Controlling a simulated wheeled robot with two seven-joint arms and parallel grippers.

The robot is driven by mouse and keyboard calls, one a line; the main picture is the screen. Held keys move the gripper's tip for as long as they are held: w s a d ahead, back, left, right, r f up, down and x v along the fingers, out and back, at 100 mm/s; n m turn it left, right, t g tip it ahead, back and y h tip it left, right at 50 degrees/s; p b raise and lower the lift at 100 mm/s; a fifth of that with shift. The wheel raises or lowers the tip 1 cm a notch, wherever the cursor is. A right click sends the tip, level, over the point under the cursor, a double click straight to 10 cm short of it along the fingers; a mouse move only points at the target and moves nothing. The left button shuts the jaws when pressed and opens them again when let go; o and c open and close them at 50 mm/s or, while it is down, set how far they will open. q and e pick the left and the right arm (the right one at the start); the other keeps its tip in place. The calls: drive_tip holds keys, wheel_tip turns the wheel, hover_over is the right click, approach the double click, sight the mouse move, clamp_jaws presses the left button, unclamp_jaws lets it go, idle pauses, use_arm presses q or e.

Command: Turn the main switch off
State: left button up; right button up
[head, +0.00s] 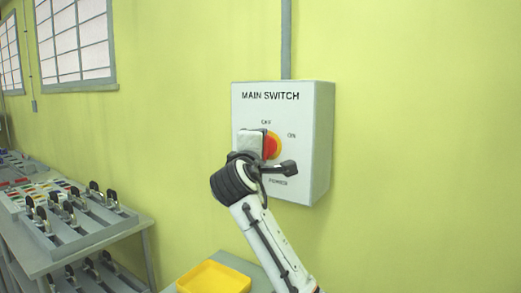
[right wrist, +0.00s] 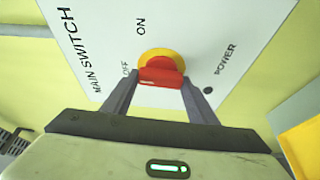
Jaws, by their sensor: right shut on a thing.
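The main switch box (head: 320,140) is a pale grey box on the wall, with MAIN SWITCH printed at the top of its face. Its red knob (head: 270,147) sits on a yellow ring, with OFF printed above it and ON to its right. My right gripper (right wrist: 160,80) is shut on the red knob (right wrist: 160,77), one finger on each side. In the head view the gripper's body covers the knob's left part. The knob's exact pointing direction is hard to tell. My left gripper is not in view.
A dark round spot (right wrist: 208,90) lies beside the POWER label. A grey conduit (head: 286,40) rises from the box. A yellow tray (head: 214,277) lies below it. A bench (head: 90,242) with several black-handled levers stands at left. The wall around the box is clear.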

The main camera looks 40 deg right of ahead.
drive_tip(key=shift+f+n, duration=0.1)
drive_tip(key=shift+n, duration=0.2)
idle(0.4)
drive_tip(key=o, duration=1.1)
drive_tip(key=b+v, duration=0.2)
drive_tip(key=v, duration=0.8)
drive_tip(key=shift+s+a, duration=0.1)
